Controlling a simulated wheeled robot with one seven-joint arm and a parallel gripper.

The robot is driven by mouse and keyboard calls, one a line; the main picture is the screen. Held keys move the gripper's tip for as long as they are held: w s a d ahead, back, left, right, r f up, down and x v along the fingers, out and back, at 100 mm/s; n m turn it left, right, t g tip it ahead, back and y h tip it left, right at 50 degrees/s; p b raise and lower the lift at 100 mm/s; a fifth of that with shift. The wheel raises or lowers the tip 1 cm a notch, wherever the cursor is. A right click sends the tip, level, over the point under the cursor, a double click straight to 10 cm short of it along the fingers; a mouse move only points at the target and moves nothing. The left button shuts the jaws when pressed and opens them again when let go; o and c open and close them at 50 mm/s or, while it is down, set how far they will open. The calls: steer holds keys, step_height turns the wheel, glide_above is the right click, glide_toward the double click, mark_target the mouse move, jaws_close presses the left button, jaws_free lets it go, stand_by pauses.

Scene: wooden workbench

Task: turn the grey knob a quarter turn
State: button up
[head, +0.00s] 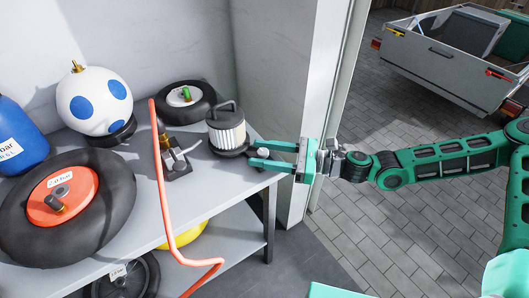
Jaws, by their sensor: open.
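A small light-grey round piece (263,152), which looks like the grey knob, shows at the right end of the bench, beside the filter unit. My gripper (256,153) reaches in from the right with its two green fingers apart. In the picture the piece lies between the fingers, near their tips. I cannot tell whether either finger touches it, or its height relative to them. Its turning angle is too small to read.
A filter unit with a dark handle (226,128) stands just left of my fingertips. A brass-and-grey valve block (177,161), an orange hose (164,190), wheels (105,215) and a white ball with blue spots (92,98) crowd the bench (215,208). A wall post (290,90) rises behind my gripper.

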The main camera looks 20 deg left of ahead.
steer(key=c, duration=1.1)
steer(key=shift+o, duration=0.2)
